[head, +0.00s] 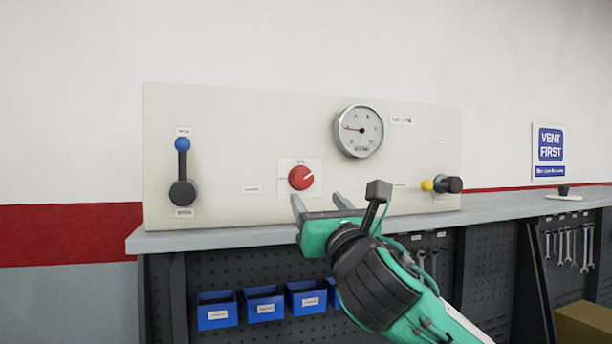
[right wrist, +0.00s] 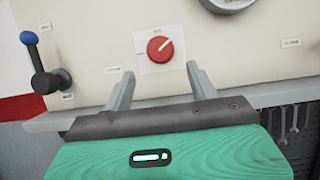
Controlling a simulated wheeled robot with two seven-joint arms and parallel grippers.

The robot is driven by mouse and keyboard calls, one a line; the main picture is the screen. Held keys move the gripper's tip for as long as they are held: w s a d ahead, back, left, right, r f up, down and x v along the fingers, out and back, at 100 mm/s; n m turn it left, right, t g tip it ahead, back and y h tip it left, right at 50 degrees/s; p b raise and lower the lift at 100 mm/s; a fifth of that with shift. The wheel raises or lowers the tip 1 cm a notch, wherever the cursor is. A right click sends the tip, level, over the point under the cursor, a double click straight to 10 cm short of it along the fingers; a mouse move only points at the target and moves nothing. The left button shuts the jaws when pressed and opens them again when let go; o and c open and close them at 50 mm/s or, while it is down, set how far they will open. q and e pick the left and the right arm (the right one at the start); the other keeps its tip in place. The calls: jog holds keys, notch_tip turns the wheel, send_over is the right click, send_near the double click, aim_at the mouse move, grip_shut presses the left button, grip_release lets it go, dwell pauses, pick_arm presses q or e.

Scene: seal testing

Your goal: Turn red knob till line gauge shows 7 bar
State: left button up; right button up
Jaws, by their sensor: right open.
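The red knob (head: 301,178) sits on a white plate low in the middle of the cream panel, its white mark pointing up and right. It also shows in the right wrist view (right wrist: 160,49), ahead of the fingers. The round line gauge (head: 358,131) is above and right of the knob; its red needle points left, and its numbers are too small to read. My right gripper (head: 319,200) is open and empty, below and slightly right of the knob, not touching it. In the right wrist view its fingers (right wrist: 160,82) stand apart below the knob. My left gripper is not in view.
A blue-tipped lever (head: 182,170) is at the panel's left and a yellow-tipped lever (head: 442,184) at its right. The grey bench top (head: 230,237) runs below the panel. Blue bins (head: 265,303) hang underneath. A "VENT FIRST" sign (head: 549,152) is on the wall.

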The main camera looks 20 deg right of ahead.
aim_at(305, 182)
jog(key=p+x, duration=0.2)
jog(key=x, duration=0.4)
jog(key=shift+r, duration=0.1)
jog(key=shift+w+r, duration=0.1)
jog(key=shift+w, duration=0.45)
jog(key=c, duration=0.6)
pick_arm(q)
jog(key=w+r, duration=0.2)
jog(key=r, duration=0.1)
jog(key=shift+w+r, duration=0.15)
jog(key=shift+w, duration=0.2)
pick_arm(e)
jog(key=c, duration=0.4)
